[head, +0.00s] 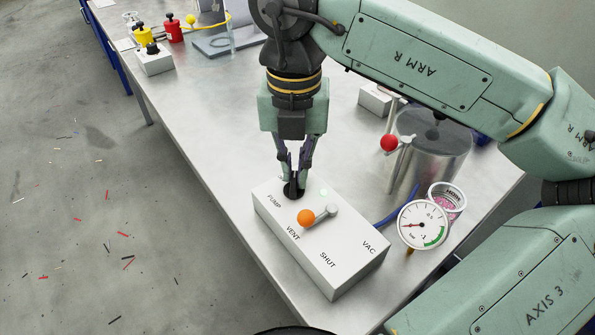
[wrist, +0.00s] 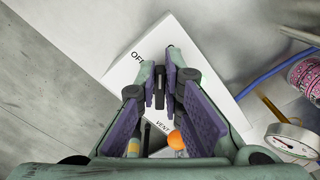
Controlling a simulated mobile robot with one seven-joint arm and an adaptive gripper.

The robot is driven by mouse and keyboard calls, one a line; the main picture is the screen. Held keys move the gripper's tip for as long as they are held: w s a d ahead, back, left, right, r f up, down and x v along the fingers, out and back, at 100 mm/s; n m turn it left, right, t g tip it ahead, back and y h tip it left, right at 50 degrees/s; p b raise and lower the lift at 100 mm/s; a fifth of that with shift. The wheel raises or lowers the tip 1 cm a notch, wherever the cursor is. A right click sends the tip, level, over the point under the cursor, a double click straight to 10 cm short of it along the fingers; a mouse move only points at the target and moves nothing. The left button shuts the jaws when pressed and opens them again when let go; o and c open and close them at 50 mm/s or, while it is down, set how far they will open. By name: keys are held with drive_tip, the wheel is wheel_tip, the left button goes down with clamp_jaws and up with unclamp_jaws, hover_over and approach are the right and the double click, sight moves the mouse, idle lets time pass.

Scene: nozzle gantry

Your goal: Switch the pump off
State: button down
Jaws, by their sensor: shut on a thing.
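The white control box (head: 335,262) stands on the bench, marked PUMP, VENT, SHUT and VAC. My gripper (head: 295,178) points down at its far left end and is shut on the black pump knob (head: 292,191). The wrist view shows the knob (wrist: 159,86) between the purple finger pads, with an OFF label partly visible beside it. Which way the knob points is hard to tell. A small pale green lamp (head: 323,192) sits on the box near the knob. The orange-balled lever (head: 306,218) lies toward VENT.
Right of the box are a round gauge (head: 423,225), a metal pot (head: 436,150) and a red-balled lever (head: 389,143). A blue hose (head: 392,218) runs beside the box. Another knob box (head: 154,60) and red and yellow containers stand far left. The bench's left side is clear.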

sight(287, 184)
drive_tip(key=n+b, duration=0.1)
drive_tip(key=n, duration=0.1)
drive_tip(key=n+b, duration=0.1)
drive_tip(key=n, duration=0.1)
drive_tip(key=shift+a+f+n, duration=0.1)
drive_tip(key=shift+a+n, duration=0.2)
drive_tip(key=shift+a, duration=0.1)
drive_tip(key=shift+s+a+n+b, duration=0.15)
drive_tip(key=shift+n+b, duration=0.1)
drive_tip(key=shift+n, duration=0.65)
drive_tip(key=shift+a+n+b, duration=0.1)
drive_tip(key=shift+n+b, duration=0.15)
drive_tip(key=shift+n, duration=0.65)
drive_tip(key=c, duration=1.7)
unclamp_jaws()
wheel_tip(287, 184, up, 12)
drive_tip(key=shift+r, duration=0.1)
